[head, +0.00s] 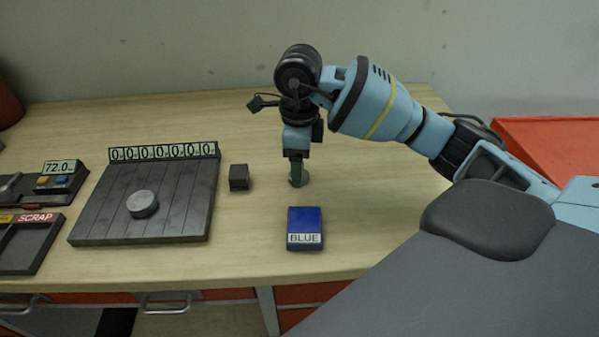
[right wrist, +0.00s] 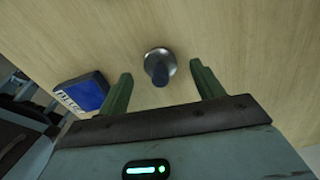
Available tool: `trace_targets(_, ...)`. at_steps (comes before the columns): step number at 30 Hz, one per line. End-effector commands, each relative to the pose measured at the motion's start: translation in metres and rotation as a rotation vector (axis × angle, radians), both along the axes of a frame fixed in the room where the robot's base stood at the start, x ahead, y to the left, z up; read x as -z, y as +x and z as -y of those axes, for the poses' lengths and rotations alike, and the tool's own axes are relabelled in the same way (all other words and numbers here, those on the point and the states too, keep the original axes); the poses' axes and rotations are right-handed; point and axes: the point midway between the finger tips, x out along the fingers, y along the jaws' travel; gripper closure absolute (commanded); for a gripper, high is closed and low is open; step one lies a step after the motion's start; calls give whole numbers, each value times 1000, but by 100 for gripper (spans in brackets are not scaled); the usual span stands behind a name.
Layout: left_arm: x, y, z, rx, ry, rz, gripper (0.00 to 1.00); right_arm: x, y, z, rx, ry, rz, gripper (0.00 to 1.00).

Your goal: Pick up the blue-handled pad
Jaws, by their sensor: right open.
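The blue-handled pad (right wrist: 159,66) stands on the table in the right wrist view: a small round grey metal base with a dark blue upright handle. In the head view its grey base (head: 304,179) shows partly, with the handle hidden behind my gripper. My right gripper (head: 297,170) points down over it. In the right wrist view the green fingers of my right gripper (right wrist: 160,70) are apart, one on each side of the handle, with gaps and nothing held. My left gripper is not in view.
A blue block marked BLUE (head: 305,222) lies in front of the pad. A small dark cube (head: 239,177) stands to the left. Farther left are a grey slatted plate (head: 100,215) with a round puck (head: 142,204) and a SCRAP tray (head: 42,240). Table right of the pad is clear.

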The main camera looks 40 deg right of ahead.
Motion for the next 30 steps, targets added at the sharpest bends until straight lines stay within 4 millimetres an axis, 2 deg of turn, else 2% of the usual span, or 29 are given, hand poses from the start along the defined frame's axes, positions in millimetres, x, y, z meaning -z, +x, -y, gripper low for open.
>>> trace_targets(5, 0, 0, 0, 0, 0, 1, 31, 16, 0, 0, 1, 0, 1, 33)
trace_targets(13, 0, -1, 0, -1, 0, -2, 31, 18, 0, 0, 1, 0, 1, 35)
trace_targets(25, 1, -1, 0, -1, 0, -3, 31, 18, 0, 0, 1, -1, 2, 87)
trace_targets(30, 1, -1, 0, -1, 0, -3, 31, 17, 0, 0, 1, 0, 3, 87)
